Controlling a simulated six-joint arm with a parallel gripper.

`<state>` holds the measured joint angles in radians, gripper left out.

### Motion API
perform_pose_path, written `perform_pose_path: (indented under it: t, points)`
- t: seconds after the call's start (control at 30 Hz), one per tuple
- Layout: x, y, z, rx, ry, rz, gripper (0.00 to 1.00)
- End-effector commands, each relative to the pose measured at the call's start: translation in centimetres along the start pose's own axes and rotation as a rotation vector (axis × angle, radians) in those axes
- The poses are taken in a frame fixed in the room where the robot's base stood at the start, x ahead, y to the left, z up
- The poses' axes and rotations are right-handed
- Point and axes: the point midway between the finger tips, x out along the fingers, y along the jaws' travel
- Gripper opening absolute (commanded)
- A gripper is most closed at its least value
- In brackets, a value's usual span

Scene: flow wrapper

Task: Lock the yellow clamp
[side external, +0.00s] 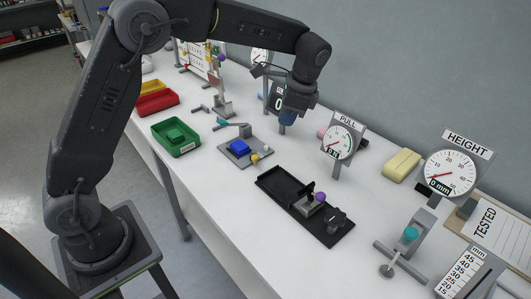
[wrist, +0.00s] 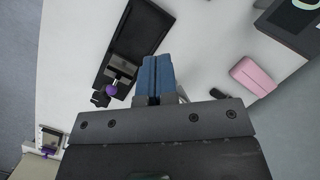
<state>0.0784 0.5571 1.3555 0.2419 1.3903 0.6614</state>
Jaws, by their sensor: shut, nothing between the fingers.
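A small yellow part (side external: 254,158), which looks like the yellow clamp's knob, sits at the near right corner of a grey plate (side external: 236,158). The yellow part does not show in the wrist view.
A black tray (side external: 275,183) with a purple-knobbed fixture (side external: 320,197) lies in front. The PULL gauge (side external: 343,138) stands right of my gripper. A pink block (wrist: 255,75) lies nearby. A green bin (side external: 176,137) is left of the plate. White table is clear between plate and tray.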

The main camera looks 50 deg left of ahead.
Motion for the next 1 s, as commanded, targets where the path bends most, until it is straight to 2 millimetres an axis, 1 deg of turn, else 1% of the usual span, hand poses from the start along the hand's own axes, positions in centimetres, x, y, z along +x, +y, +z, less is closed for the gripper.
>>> perform_pose_path:
  t: [0.03, 0.1, 0.2, 0.3, 0.77, 0.87, 1.0]
  points:
    - [1.1, -0.4, -0.9, 0.028, -0.024, 0.01, 0.0]
    - [2.2, -0.9, -1.8, 0.063, -0.052, 0.019, 0.0]
    - [3.4, -1.3, -2.7, 0.1, -0.079, 0.027, 0.0]
    - [4.1, -1.5, -3.2, 0.122, -0.096, 0.034, 0.0]
    - [4.6, -1.6, -3.4, 0.131, -0.103, 0.037, 0.0]
    - [5.2, -1.6, -3.3, 0.131, -0.105, 0.039, 0.0]
    - [7.3, -1.5, -3.0, 0.131, -0.106, 0.04, 0.0]
